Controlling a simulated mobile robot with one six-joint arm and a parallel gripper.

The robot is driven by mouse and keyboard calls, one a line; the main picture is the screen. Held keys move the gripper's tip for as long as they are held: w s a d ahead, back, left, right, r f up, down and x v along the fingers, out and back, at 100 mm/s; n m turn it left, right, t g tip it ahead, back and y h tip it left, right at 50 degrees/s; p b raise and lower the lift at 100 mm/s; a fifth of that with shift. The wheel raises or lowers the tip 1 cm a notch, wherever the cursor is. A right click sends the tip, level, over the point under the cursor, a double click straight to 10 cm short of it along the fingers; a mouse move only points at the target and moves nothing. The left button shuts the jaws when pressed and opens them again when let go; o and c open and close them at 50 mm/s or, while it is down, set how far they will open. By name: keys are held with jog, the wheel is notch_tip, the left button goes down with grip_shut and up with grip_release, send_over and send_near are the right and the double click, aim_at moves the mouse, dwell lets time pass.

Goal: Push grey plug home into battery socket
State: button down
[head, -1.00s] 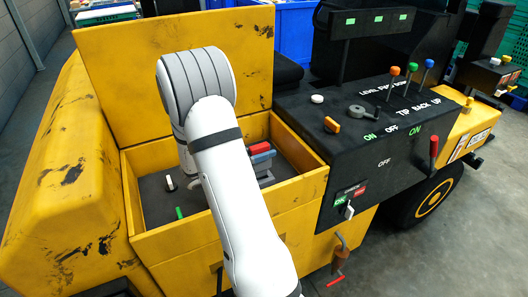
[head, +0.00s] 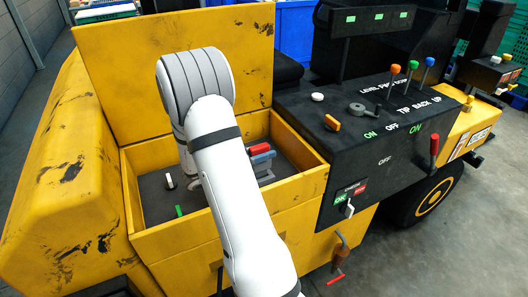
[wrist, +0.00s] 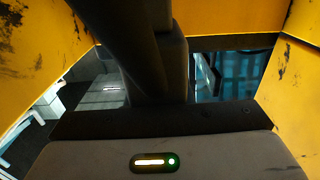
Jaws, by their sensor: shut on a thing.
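My gripper shows in the wrist view as a grey body with a lit strip (wrist: 220,155). A dark upright shape (wrist: 150,55) rises from behind it, and I cannot make out separate fingertips. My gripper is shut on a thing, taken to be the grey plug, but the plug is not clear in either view. In the head view my white arm reaches down into the open yellow compartment (head: 285,190) and hides the gripper. The battery socket cannot be made out. Red, blue and grey blocks (head: 262,157) stand right of my arm in the compartment.
The yellow lid (head: 120,75) stands open behind the compartment. A white-topped knob (head: 169,181) and a green piece (head: 179,211) are left of my arm. The black control panel (head: 375,125) with levers is to the right. Yellow walls surround the gripper closely.

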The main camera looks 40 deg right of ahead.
jog(key=shift+f+b, duration=0.6)
jog(key=shift+f, duration=0.4)
jog(key=c, duration=1.2)
grip_release()
jog(key=v, duration=0.7)
jog(key=shift+a, duration=0.4)
jog(key=shift+r, duration=0.1)
